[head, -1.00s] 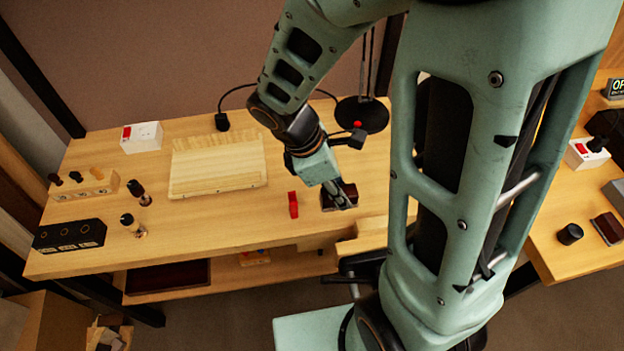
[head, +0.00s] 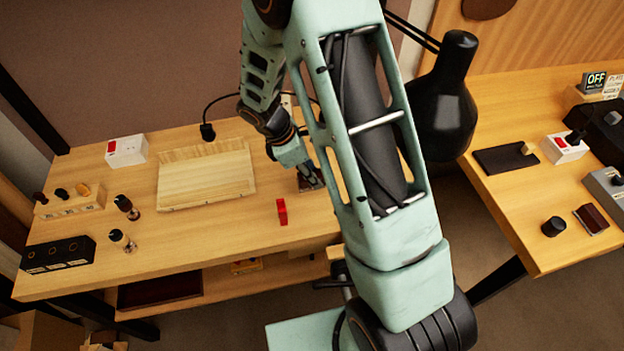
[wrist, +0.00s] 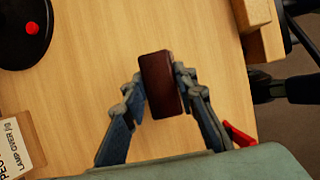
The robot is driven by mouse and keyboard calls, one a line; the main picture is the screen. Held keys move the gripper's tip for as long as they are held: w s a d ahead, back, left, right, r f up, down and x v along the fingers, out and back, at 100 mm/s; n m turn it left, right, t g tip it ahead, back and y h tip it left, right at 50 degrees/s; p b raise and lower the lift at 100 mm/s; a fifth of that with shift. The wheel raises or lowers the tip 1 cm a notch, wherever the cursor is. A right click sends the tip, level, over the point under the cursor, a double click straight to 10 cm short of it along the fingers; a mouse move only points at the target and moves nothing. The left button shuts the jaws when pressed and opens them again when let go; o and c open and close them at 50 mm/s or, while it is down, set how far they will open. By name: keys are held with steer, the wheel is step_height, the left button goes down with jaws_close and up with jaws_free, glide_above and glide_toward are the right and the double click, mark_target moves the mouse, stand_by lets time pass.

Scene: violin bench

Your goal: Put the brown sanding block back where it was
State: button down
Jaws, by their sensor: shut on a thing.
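The brown sanding block (wrist: 162,84) is dark reddish brown and sits between the two fingertips of my gripper (wrist: 158,88) in the wrist view. The fingers are closed against its long sides. In the head view my gripper (head: 312,176) holds the block (head: 305,184) over the right part of the left bench, to the right of a red piece (head: 282,211). My arm hides part of the bench there. I cannot tell whether the block touches the bench top. A similar dark brown block (head: 590,219) lies on the right bench.
A pale wooden board (head: 205,178), a white box (head: 126,150), a black holder (head: 58,255) and small bottles (head: 122,240) stand on the left bench. A black lamp base with a red button (wrist: 30,30) shows in the wrist view. The right bench holds a dark pad (head: 505,158) and a black knob (head: 553,226).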

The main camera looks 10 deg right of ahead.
steer(key=shift+w+f, duration=0.35)
steer(key=shift+f, duration=0.15)
steer(key=shift+f+p, duration=0.3)
steer(key=shift+f, duration=1.2)
steer(key=shift+f, duration=0.2)
steer(key=c, duration=1.5)
jaws_free()
steer(key=shift+c, duration=0.2)
steer(key=shift+r, duration=0.15)
